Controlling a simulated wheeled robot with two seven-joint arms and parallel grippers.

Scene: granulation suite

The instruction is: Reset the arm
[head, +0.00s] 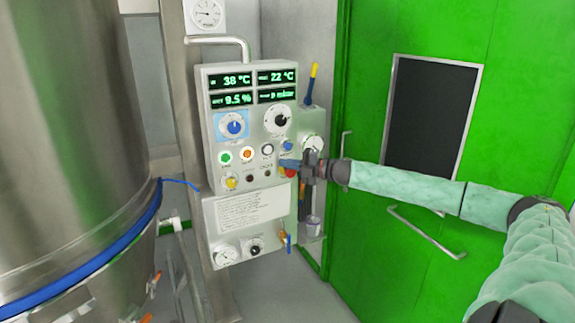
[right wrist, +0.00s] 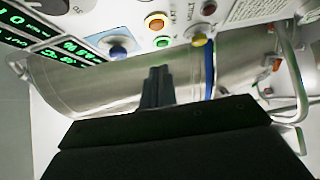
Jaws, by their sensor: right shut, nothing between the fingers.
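My right gripper (head: 291,165) is at the right side of the control panel (head: 203,120) in the head view, in front of its lower right buttons. In the right wrist view its dark fingers (right wrist: 157,88) are together and empty, with the panel's buttons beyond them. I cannot tell whether the fingertips touch the panel. My right arm comes in from the right edge in a pale green sleeve. My left gripper does not show in either view.
A large steel vessel (head: 70,120) with a blue band fills the left. A green door (head: 520,60) with a dark window (head: 430,115) and metal handles stands behind my right arm. A gauge plate (head: 225,222) hangs below the panel. Floor shows at the bottom.

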